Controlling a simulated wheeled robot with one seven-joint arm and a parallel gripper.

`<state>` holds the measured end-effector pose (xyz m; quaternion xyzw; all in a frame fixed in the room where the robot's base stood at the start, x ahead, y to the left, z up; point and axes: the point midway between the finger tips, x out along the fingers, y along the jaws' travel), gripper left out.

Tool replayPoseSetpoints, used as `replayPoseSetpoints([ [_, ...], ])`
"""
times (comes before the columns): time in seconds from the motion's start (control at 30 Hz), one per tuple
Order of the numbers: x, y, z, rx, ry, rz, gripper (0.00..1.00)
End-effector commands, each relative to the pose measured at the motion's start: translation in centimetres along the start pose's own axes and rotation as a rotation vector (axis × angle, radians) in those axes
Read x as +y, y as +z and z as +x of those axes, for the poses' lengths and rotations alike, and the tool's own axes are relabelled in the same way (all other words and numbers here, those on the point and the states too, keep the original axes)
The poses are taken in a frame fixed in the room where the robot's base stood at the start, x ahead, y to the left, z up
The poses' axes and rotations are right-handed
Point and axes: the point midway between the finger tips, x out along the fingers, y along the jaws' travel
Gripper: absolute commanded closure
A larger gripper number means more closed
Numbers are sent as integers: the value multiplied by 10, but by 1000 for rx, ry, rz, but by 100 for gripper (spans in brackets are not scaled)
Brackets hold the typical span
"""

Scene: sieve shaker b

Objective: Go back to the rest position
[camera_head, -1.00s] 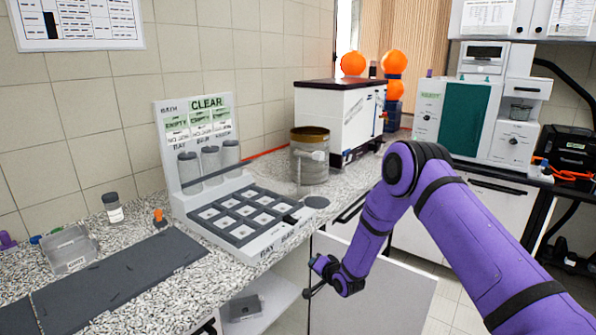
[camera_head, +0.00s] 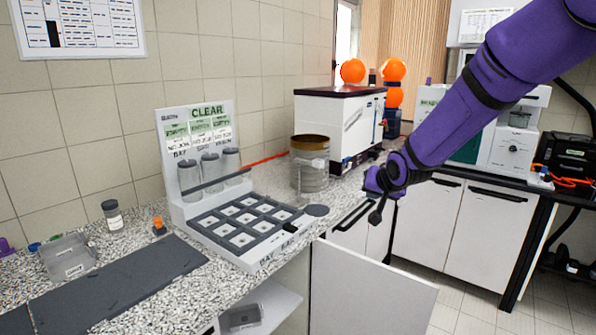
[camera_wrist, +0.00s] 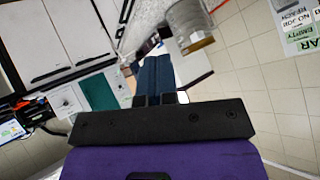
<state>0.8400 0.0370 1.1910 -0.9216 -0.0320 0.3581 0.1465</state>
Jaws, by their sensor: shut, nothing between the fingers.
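My gripper (camera_head: 377,212) hangs in front of the counter edge, right of the sieve stack and above the open white door, holding nothing. In the wrist view its two dark fingers (camera_wrist: 155,75) are shut together. My purple arm comes in from the upper right and covers part of the machine on the far bench.
The sieve stack (camera_head: 310,167), a white box machine (camera_head: 338,122) and a jar rack with a gridded tray (camera_head: 242,220) stand on the speckled counter. An open cabinet door (camera_head: 370,290) juts out below.

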Motion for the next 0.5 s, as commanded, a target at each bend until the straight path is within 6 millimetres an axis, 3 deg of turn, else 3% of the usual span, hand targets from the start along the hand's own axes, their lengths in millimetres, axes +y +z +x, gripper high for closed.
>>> replayPoseSetpoints([
  [0.03, 3, -5, -23, -2, 17, -12, 100],
  [0.27, 20, -4, -110, -54, 96, -67, 100],
  [0.5, 39, 15, -198, -121, 162, -111, 100],
])
